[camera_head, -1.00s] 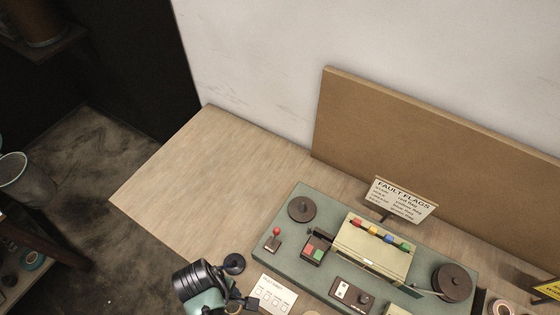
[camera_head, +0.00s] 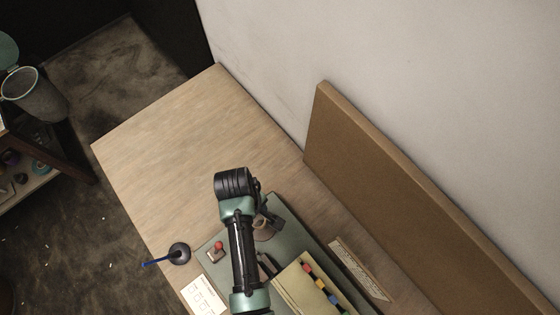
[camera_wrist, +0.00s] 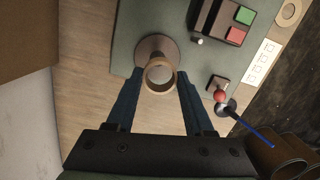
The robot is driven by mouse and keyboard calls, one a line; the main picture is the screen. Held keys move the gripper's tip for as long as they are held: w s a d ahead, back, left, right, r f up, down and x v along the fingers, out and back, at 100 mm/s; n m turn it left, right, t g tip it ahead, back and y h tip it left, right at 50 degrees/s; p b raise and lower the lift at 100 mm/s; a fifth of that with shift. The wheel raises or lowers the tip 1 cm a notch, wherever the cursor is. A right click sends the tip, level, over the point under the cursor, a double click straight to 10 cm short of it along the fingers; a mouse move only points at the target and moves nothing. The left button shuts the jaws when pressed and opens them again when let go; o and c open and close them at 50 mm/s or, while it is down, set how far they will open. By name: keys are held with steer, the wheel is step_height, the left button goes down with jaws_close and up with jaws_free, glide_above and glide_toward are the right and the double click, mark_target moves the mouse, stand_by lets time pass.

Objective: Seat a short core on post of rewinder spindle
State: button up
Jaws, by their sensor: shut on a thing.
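My gripper (camera_wrist: 159,86) is shut on a short tan core (camera_wrist: 149,77), a hollow ring held between its two dark blue fingers. In the wrist view the core overlaps the near edge of the dark brown round spindle plate (camera_wrist: 147,44). Whether the core touches the plate cannot be told. In the head view my gripper (camera_head: 268,216) is over the left end of the grey-green rewinder (camera_head: 286,208), at the spindle plate (camera_head: 264,235). My arm partly hides that area, and the core is hard to make out there.
A red-knobbed lever (camera_head: 217,247) and a block with green and red buttons (camera_wrist: 235,34) stand near the spindle. A cream box (camera_head: 290,289) with coloured flags sits further along. A dark round-based item (camera_head: 180,253) is at the table's front edge. The table's far left (camera_head: 170,120) is clear.

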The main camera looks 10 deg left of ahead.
mark_target(260, 223)
steer(key=shift+w+d, duration=0.2)
steer(key=shift+w, duration=0.05)
steer(key=shift+s+a+f+b, duration=0.15)
steer(key=shift+s+f+b, duration=0.05)
steer(key=shift+f+b, duration=1.6)
steer(key=shift+b, duration=0.35)
steer(key=shift+p, duration=0.55)
steer(key=shift+f, duration=0.1)
steer(key=shift+f+b, duration=0.6)
steer(key=shift+f, duration=0.15)
steer(key=shift+f, duration=0.25)
steer(key=shift+f+b, duration=0.9)
steer(key=shift+f, duration=0.2)
